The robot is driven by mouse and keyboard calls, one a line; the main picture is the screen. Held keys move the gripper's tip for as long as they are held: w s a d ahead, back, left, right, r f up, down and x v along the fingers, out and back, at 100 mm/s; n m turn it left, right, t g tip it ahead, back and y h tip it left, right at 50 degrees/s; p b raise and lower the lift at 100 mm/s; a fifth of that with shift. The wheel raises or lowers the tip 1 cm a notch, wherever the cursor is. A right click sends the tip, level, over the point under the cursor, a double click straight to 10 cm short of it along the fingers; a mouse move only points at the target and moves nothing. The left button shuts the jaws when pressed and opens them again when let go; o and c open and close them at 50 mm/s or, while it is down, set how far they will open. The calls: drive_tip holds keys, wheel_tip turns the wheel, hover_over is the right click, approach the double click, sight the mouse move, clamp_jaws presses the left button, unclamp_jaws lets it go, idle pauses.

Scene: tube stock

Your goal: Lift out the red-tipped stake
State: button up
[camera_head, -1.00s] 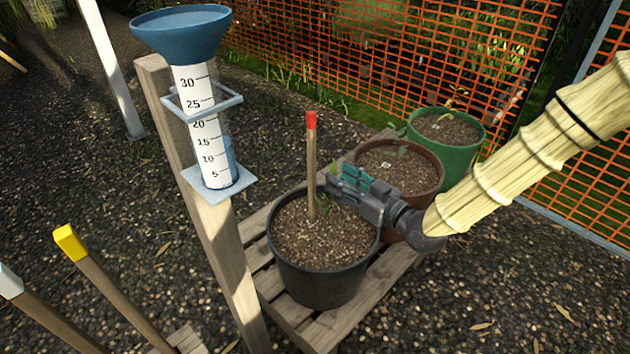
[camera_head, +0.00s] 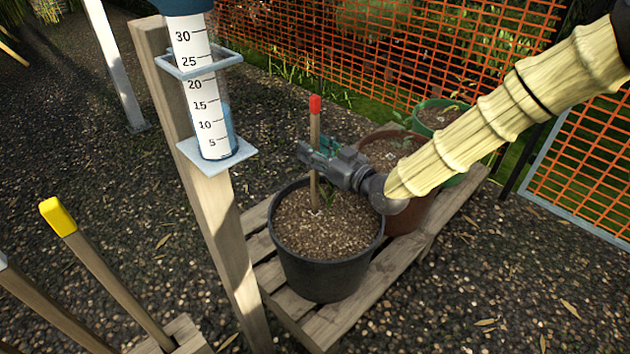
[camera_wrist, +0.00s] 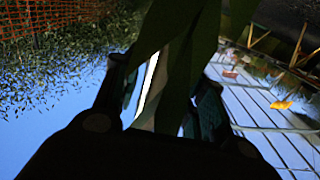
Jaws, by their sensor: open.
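The red-tipped stake (camera_head: 315,127) stands nearly upright in the soil of the black pot (camera_head: 325,274). Its red tip (camera_head: 315,104) and upper shaft show above my gripper, and its lower shaft shows below. My gripper (camera_head: 317,156) reaches in from the right at the stake's mid-height, above the soil. It is open, its fingers at the shaft; the head view does not show clearly whether both sides are flanked. In the wrist view my fingers (camera_wrist: 160,100) are spread, with dark leaves and a pale strip between them. I cannot tell if that strip is the stake.
A rain gauge (camera_head: 205,105) on a wooden post (camera_head: 222,235) stands left of the pot. Brown (camera_head: 412,215) and green (camera_head: 437,104) pots stand behind my arm on the slatted pallet (camera_head: 335,320). A yellow-tipped stake (camera_head: 100,268) is front left. Orange mesh (camera_head: 330,50) lies behind.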

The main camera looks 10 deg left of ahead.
clamp_jaws()
drive_tip(key=shift+r, duration=0.1)
idle(0.3)
